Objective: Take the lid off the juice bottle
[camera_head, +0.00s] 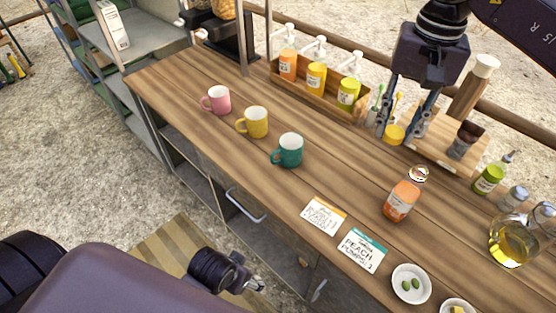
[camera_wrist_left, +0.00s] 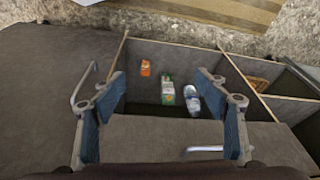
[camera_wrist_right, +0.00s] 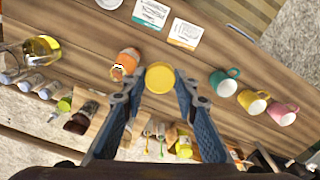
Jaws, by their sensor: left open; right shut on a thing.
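The juice bottle (camera_head: 402,200) stands upright on the wooden counter, orange with an orange label; its mouth is open. It also shows in the right wrist view (camera_wrist_right: 127,62), just left of the fingertips. My right gripper (camera_head: 396,136) is shut on a round yellow lid (camera_wrist_right: 160,78), held apart from the bottle, above the back of the counter in the head view. My left gripper (camera_head: 256,286) is low in front of the counter. In the left wrist view its two fingers (camera_wrist_left: 160,115) are wide apart with nothing between them.
Pink, yellow and teal mugs (camera_head: 289,150) stand on the counter left of the bottle. Two cards (camera_head: 362,250) and a white bowl (camera_head: 411,284) lie near the front edge. A glass jug (camera_head: 515,245) stands right. A wooden box (camera_head: 330,97) holds pump bottles behind.

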